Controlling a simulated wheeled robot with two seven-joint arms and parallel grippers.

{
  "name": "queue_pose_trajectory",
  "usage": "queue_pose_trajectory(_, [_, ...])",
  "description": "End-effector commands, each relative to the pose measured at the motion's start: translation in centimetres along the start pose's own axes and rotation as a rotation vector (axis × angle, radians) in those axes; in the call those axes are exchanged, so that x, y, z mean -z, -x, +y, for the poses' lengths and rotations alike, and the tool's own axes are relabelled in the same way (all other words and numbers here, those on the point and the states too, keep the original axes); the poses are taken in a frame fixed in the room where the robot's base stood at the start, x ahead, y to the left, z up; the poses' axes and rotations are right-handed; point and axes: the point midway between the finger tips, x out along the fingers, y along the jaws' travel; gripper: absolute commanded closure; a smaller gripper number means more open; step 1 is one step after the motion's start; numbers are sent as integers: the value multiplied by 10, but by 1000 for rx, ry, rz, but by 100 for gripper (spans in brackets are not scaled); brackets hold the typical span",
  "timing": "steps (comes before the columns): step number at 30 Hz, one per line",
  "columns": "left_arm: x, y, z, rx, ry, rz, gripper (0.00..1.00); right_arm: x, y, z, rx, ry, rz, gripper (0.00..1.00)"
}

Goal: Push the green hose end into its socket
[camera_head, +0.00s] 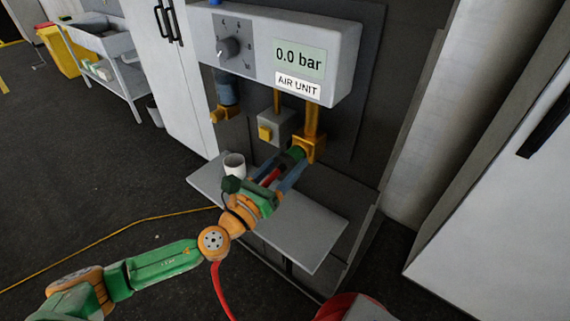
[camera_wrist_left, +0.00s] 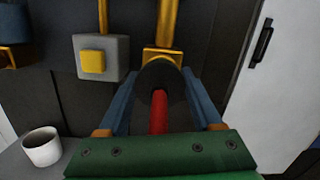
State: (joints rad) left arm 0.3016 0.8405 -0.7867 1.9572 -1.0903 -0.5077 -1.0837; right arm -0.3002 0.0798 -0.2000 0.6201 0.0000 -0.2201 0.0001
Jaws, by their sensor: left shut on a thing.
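My left gripper (camera_head: 289,166) is shut on the hose end, a black collar (camera_wrist_left: 159,73) with the red hose (camera_wrist_left: 158,112) running back between its blue fingers. The green tip (camera_head: 297,152) of the hose end is at the mouth of the brass socket (camera_head: 311,146) under the air unit (camera_head: 283,48). It lines up with the socket and appears to touch it. How deep it sits cannot be seen, as the collar hides the joint in the left wrist view. The display (camera_head: 298,59) reads 0.0 bar. My right gripper is not in view.
A grey shelf (camera_head: 305,232) lies below, with a white mug (camera_head: 234,165) left of my gripper. A grey box with a yellow button (camera_head: 265,133) and another brass fitting (camera_head: 222,114) are left of the socket. A white cabinet (camera_head: 500,200) stands at the right.

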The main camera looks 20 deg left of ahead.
Motion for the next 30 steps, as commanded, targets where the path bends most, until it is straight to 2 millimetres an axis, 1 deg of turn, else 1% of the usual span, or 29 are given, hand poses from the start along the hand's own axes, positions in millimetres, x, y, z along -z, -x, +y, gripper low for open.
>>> queue_pose_trajectory(6, [0,-4,0,1,0,-1,83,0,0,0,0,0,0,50])
queue_pose_trajectory(7, [0,-5,0,1,0,-1,31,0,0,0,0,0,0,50])
queue_pose_trajectory(10, [0,-5,0,1,0,-1,4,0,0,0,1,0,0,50])
queue_pose_trajectory(11, [0,-4,0,1,0,-1,0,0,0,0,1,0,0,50])
queue_pose_trajectory(17, [1,-4,0,1,0,1,0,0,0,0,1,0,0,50])
queue_pose_trajectory(19, [3,0,0,0,0,2,0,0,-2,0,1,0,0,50])
queue_pose_trajectory(20, [3,4,1,0,-1,2,0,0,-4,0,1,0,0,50])
queue_pose_trajectory(27, [6,48,0,2,-3,5,0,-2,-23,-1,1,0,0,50])
queue_pose_trajectory(30, [5,60,1,0,-2,3,0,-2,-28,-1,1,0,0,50])
